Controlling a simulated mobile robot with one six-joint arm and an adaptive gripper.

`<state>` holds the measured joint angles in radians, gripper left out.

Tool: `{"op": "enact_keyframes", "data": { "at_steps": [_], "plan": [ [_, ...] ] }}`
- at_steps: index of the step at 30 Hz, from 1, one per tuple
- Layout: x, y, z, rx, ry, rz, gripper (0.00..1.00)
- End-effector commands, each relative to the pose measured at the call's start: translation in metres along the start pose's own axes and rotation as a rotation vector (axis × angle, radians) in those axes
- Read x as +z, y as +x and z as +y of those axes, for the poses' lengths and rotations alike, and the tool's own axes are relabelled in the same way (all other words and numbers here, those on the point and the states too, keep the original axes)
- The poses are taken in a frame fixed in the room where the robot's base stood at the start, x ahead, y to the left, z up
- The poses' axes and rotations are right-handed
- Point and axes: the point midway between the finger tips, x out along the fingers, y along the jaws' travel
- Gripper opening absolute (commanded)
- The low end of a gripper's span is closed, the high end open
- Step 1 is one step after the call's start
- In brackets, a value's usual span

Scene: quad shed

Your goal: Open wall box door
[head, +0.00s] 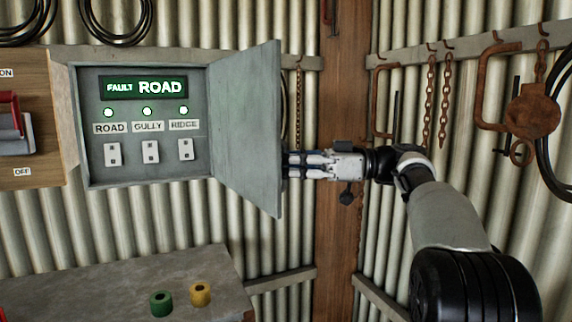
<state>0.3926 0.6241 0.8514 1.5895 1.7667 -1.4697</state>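The grey wall box (145,172) is mounted on the corrugated wall at the left. Its door (246,130) is swung open, hinged on the box's right side and angled out to the right. Inside are a green-lit display (143,87) reading "FAULT ROAD", three green lights, labels ROAD, GULLY and RIDGE, and three white switches (150,152). My gripper (292,164) is to the right of the door, close to its outer face and free edge. Its fingertips are partly hidden by the door, so I cannot tell whether they touch or hold anything.
A wooden panel (40,150) with a red-handled ON/OFF switch is left of the box. A grey bench top (110,290) below holds a green spool (161,303) and a yellow spool (200,293). Rusty chains (430,100) and clamps hang on the right wall.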

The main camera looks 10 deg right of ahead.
Motion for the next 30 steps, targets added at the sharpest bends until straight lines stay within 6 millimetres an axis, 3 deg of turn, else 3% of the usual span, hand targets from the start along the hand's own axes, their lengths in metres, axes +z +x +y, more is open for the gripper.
{"op": "enact_keyframes", "data": {
  "at_steps": [4, 8, 18, 30],
  "plan": [
    [0.000, -0.007, 0.001, 0.002, 0.000, 0.000, 0.18],
    [0.000, -0.027, 0.001, 0.004, -0.002, 0.000, 0.18],
    [0.001, -0.101, 0.001, 0.003, -0.002, 0.000, 0.18],
    [0.000, -0.120, 0.000, 0.000, 0.001, 0.000, 0.18]
  ]
}}
